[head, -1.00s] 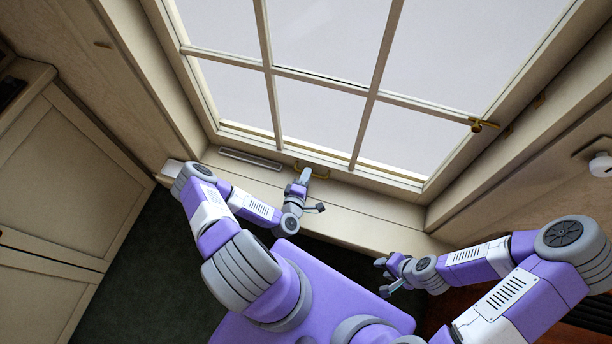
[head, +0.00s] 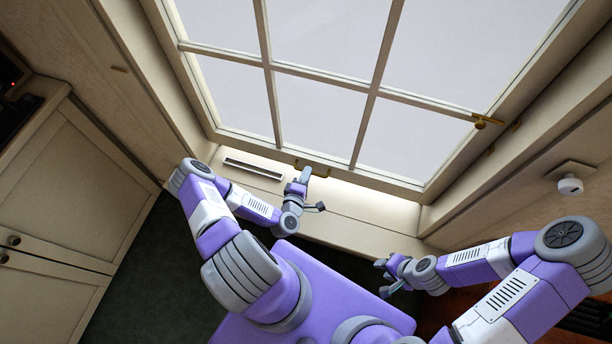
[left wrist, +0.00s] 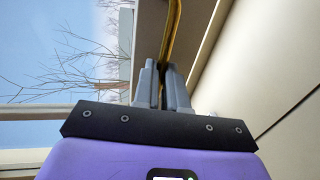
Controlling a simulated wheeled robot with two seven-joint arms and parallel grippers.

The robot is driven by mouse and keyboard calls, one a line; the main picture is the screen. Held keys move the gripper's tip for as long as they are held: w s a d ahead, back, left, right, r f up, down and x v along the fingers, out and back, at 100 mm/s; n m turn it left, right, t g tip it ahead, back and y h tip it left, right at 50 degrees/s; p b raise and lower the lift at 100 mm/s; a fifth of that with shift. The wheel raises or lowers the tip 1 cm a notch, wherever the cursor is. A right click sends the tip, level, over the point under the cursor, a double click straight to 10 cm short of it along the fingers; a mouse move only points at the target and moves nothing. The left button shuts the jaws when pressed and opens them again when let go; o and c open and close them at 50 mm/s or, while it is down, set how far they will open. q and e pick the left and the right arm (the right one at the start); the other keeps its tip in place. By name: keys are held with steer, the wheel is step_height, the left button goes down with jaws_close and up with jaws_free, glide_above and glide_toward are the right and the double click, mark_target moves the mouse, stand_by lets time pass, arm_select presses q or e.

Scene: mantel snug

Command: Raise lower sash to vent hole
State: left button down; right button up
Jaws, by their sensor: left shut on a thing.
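The lower sash (head: 344,170) is a pale frame with several panes. Its bottom rail stands above the sill, with a bright strip below it. A brass lift handle (head: 322,174) is on that rail. My left gripper (head: 306,172) is at the handle. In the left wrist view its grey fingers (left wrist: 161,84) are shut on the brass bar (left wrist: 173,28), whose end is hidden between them.
A slotted grille (head: 252,168) lies on the sill (head: 350,212) left of the handle. Cabinets (head: 60,175) stand at the left. A white round knob (head: 570,185) is on the right wall. Dark floor (head: 150,280) is open at lower left.

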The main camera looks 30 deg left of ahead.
arm_select(q)
steer(key=shift+r, duration=0.8)
arm_select(e)
steer(key=shift+r, duration=0.5)
arm_select(q)
steer(key=shift+f, duration=0.1)
steer(key=c, duration=1.2)
jaws_free()
steer(key=p+v, duration=0.1)
steer(key=v, duration=0.6)
steer(key=shift+s, duration=0.25)
arm_select(e)
steer(key=shift+r, duration=0.55)
arm_select(q)
steer(key=shift+d, duration=0.15)
